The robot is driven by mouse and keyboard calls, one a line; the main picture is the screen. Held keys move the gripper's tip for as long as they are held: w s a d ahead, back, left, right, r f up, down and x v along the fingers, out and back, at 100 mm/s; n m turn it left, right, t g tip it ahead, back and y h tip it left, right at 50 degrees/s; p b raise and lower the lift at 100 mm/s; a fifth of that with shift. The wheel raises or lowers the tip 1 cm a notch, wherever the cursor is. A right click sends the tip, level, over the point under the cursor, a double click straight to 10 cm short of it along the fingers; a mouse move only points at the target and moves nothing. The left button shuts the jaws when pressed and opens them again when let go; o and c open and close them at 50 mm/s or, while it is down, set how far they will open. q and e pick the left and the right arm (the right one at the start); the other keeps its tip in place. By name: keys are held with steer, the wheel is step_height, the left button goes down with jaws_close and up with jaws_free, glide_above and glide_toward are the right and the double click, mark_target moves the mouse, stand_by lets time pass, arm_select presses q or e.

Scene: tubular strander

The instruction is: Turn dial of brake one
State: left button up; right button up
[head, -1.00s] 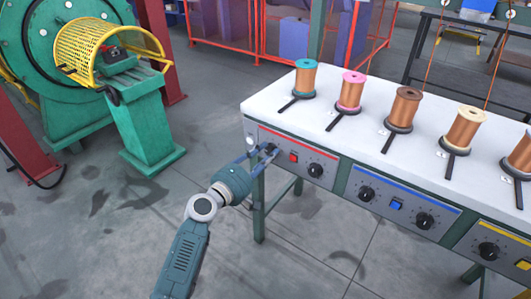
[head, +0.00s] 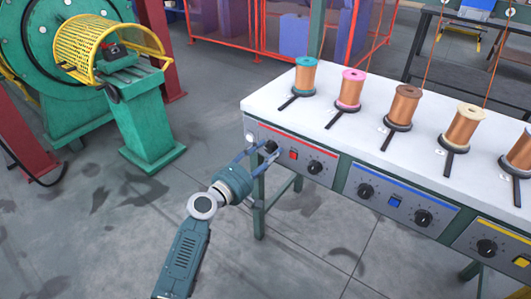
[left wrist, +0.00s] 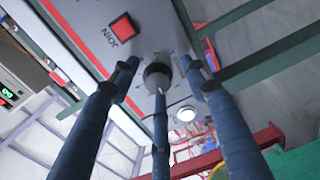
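The red-striped panel (head: 255,132) at the left end of the white bench carries a black dial (head: 271,146) on its left, a red button and a second black dial (head: 316,167). My left gripper (head: 264,152) is at the left dial, its fingers spread around it. In the left wrist view the dial (left wrist: 158,76) sits between the fingertips (left wrist: 160,80), with gaps at the left and right fingers. The third finger points at the dial from below; whether it touches cannot be told. My right gripper is not in view.
Several wire spools stand on the white bench (head: 330,113). A green machine with a yellow cage (head: 85,45) stands at the left. The floor between is clear.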

arm_select(q)
steer(key=shift+w+r, duration=0.1)
steer(key=shift+r, duration=0.05)
steer(key=shift+a, duration=0.15)
steer(key=shift+s+a, duration=0.2)
steer(key=shift+s, duration=0.1)
steer(key=v, duration=1.1)
steer(key=shift+s, duration=0.15)
